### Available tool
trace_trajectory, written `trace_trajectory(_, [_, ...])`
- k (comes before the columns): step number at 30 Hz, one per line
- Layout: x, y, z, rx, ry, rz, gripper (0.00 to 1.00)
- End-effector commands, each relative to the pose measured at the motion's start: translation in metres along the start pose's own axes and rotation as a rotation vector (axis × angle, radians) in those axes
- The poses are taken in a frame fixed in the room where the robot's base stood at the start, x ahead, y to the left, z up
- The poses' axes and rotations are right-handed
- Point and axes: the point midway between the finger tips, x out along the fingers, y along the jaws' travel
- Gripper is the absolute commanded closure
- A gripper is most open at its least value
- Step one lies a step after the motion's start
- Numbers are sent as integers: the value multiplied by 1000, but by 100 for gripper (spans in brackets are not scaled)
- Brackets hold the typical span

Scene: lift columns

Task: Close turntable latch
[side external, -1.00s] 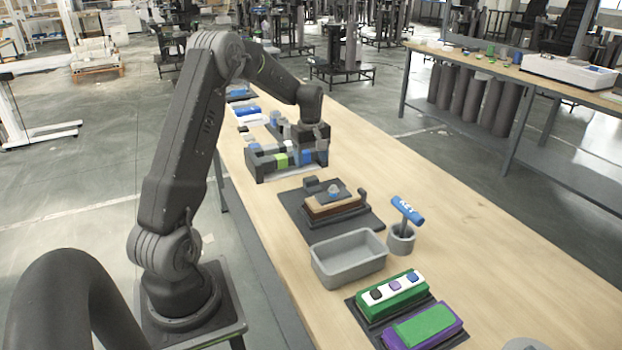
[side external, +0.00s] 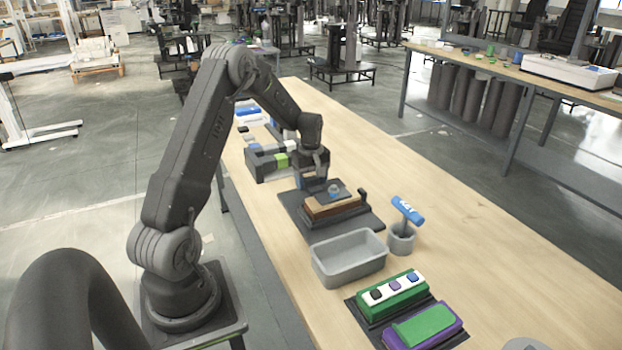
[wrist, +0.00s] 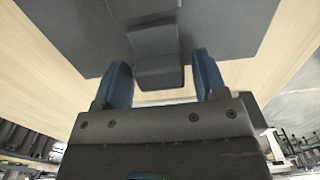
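The latch fixture is a dark base plate (side external: 368,222) carrying a brown block (side external: 322,207) with a dark top and a small light-blue knob (side external: 334,189). A dark post (side external: 362,194) stands at its right end. My gripper (side external: 314,184) is low over the far left end of the fixture, pointing down. In the wrist view its two blue fingers are open and apart (wrist: 162,72). A dark grey block on the plate (wrist: 157,62) shows in the gap between them. I cannot tell whether the fingers touch it. In the side view the gripper hides this block.
A grey bin (side external: 348,258) and a grey cup holding a blue-handled key tool (side external: 407,210) stand nearer the camera. A grey rack with coloured blocks (side external: 270,163) is close behind my gripper. The table's right side is clear.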

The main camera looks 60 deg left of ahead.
Motion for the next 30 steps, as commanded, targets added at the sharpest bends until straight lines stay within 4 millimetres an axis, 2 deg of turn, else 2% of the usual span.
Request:
trace_trajectory(2, [0, 0, 0, 0, 0, 0, 43])
trace_trajectory(10, [0, 0, 0, 0, 0, 0, 68])
trace_trajectory(17, [0, 0, 1, 0, 0, 0, 68])
trace_trajectory(30, [-1, 0, 20, 0, 0, 0, 68])
